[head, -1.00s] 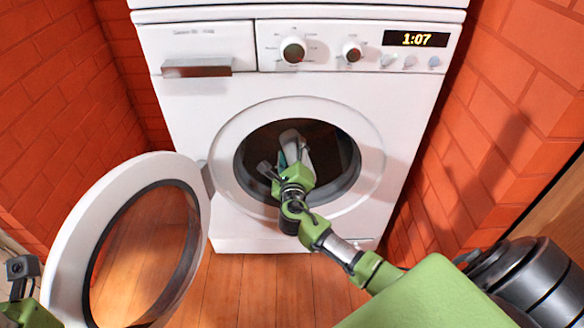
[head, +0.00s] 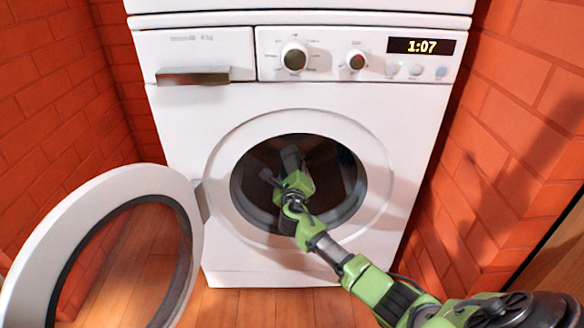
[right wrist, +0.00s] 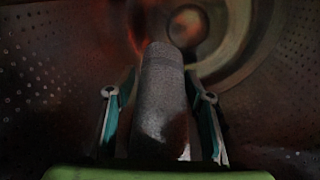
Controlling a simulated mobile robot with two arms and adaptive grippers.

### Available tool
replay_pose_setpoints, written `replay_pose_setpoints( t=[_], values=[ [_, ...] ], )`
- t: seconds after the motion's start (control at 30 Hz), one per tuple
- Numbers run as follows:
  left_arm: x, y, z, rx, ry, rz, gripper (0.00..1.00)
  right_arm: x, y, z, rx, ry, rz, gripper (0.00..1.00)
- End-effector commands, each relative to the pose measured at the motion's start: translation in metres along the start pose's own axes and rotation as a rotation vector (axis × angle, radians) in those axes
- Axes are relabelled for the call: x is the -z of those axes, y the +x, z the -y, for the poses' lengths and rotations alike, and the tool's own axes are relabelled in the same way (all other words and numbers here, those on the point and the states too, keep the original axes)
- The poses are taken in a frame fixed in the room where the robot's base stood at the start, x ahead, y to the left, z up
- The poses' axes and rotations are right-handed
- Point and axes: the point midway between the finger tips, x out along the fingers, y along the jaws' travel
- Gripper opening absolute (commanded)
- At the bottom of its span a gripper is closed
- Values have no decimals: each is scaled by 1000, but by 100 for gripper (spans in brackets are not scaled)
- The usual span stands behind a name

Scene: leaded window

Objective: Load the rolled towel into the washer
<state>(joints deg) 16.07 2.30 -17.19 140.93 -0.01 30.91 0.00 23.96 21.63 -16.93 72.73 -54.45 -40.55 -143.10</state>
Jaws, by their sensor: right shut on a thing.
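The white washer (head: 178,125) stands ahead with its round drum opening (head: 347,195) uncovered. Its round door (head: 110,184) is swung wide open to the left. My right gripper (head: 280,167) reaches through the opening into the dark drum. In the right wrist view the rolled towel (right wrist: 159,90), a grey cylinder, stands between my two fingers, which are shut on it. The perforated drum wall (right wrist: 50,75) surrounds it. In the head view the towel is too dark to make out inside the drum. My left gripper is out of view.
Red brick walls (head: 55,95) (head: 510,130) stand close on both sides of the washer. The wooden floor (head: 250,305) in front is bare. The open door takes up the lower left. The display (head: 420,46) reads 1:07.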

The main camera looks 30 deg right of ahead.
Motion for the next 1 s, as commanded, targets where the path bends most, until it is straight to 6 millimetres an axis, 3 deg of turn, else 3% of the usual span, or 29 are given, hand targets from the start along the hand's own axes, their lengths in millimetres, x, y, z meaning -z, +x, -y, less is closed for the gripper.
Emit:
replay_pose_setpoints(
  t=[0.23,0.27,0.3,0.33,0.77,1.0],
  values=[
    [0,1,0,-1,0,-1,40,0,0,0,1,0,1,25],
    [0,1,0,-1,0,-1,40,0,0,0,1,0,1,56],
    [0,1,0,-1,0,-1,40,0,0,0,1,0,1,66],
    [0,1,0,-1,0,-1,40,0,0,0,1,0,1,68],
    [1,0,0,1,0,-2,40,0,-5,0,0,0,1,68],
    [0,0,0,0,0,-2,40,1,-35,-1,-3,0,1,68]
  ],
)
